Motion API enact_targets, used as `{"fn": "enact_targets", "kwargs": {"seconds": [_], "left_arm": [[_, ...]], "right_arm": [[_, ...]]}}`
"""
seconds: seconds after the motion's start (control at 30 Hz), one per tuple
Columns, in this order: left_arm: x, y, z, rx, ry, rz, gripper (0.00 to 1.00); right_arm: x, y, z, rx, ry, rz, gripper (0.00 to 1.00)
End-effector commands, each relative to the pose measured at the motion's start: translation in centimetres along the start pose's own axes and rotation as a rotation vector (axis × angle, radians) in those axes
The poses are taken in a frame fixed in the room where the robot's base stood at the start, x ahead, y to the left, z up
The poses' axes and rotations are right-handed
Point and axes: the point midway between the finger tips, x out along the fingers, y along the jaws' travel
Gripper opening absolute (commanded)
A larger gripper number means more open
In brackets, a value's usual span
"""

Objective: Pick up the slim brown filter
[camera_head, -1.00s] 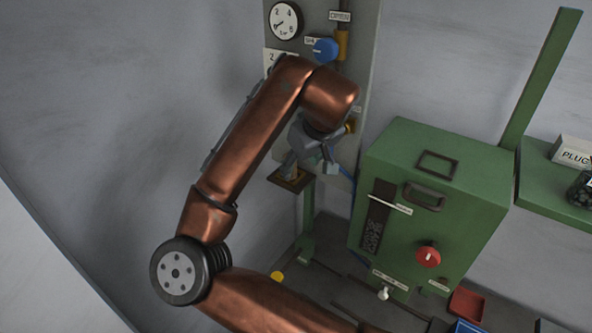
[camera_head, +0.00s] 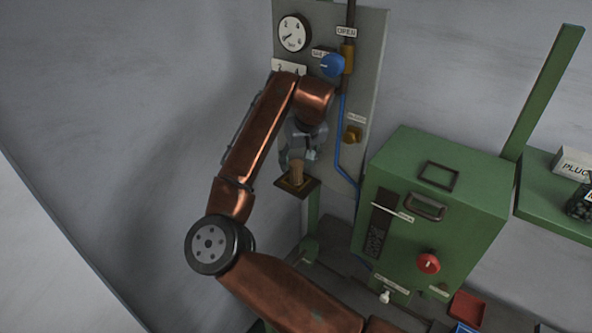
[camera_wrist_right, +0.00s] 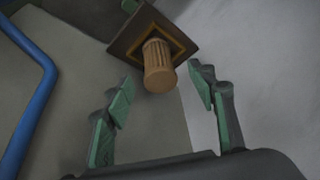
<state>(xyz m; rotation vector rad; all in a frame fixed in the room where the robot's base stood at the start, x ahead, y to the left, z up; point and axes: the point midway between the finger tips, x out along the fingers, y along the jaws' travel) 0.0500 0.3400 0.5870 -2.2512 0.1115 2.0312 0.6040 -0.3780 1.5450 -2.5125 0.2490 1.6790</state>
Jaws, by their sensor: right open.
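The slim brown filter (camera_head: 297,172) is a ribbed, tan-brown cylinder. It stands upright on a small dark square stand (camera_head: 283,186) with a yellowish inner border. The filter also shows in the right wrist view (camera_wrist_right: 161,68), at upper centre between the two finger lines. My right gripper (camera_head: 299,158) is open and close to the filter's top. In the wrist view its green-padded fingers (camera_wrist_right: 160,84) lie apart on either side, with nothing gripped. I cannot tell whether the tips overlap the filter's height. My left gripper is not in view.
Behind the stand is a grey panel (camera_head: 378,60) with a gauge (camera_head: 294,33), a blue knob (camera_head: 332,65) and a blue pipe (camera_head: 340,140). A green machine box (camera_head: 450,185) with a red knob (camera_head: 428,263) stands to the right. A green shelf (camera_head: 545,205) is far right.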

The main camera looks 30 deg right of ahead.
Motion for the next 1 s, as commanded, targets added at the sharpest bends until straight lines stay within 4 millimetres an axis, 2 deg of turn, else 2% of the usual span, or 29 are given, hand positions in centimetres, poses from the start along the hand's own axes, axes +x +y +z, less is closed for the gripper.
{"fn": "enact_targets", "kwargs": {"seconds": [0.33,0.63,1.0], "left_arm": [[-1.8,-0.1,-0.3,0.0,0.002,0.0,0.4],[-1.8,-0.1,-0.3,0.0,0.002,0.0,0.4],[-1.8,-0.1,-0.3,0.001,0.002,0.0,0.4]], "right_arm": [[4.3,-0.1,0.0,-0.002,-0.002,0.0,0.52],[4.9,-0.1,0.1,-0.002,0.0,0.0,0.52],[4.9,-0.1,0.1,-0.002,0.0,0.0,0.26]]}}
